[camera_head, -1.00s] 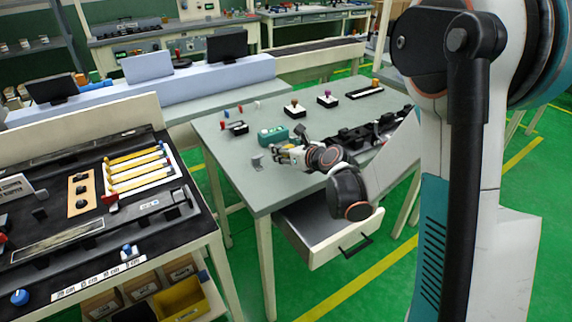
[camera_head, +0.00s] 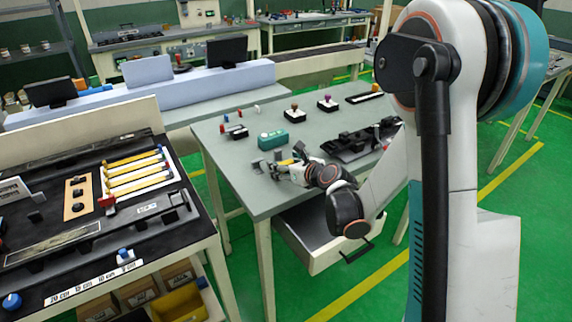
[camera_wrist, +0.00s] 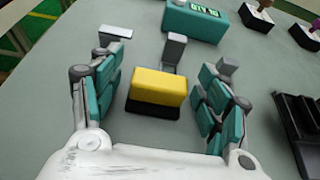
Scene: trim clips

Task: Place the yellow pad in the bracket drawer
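The yellow pad (camera_wrist: 158,86), a small block on a black base, stands on the grey tabletop in the wrist view. It sits between the two teal-and-grey fingers of my gripper (camera_wrist: 170,75), which are spread wide with a gap on each side of it. In the head view the yellow pad (camera_head: 286,162) is small and partly hidden by my gripper (camera_head: 276,168), low over the table. An open drawer (camera_head: 330,255) with a black handle hangs out under the table's front edge; the part of its inside that shows looks empty.
A grey upright piece (camera_wrist: 175,50) stands just behind the pad. A teal box (camera_wrist: 195,20) is further back. A black tray (camera_head: 355,145) lies right of my gripper. Knobbed blocks (camera_head: 294,115) stand at the back. Another workbench (camera_head: 90,220) is at the left.

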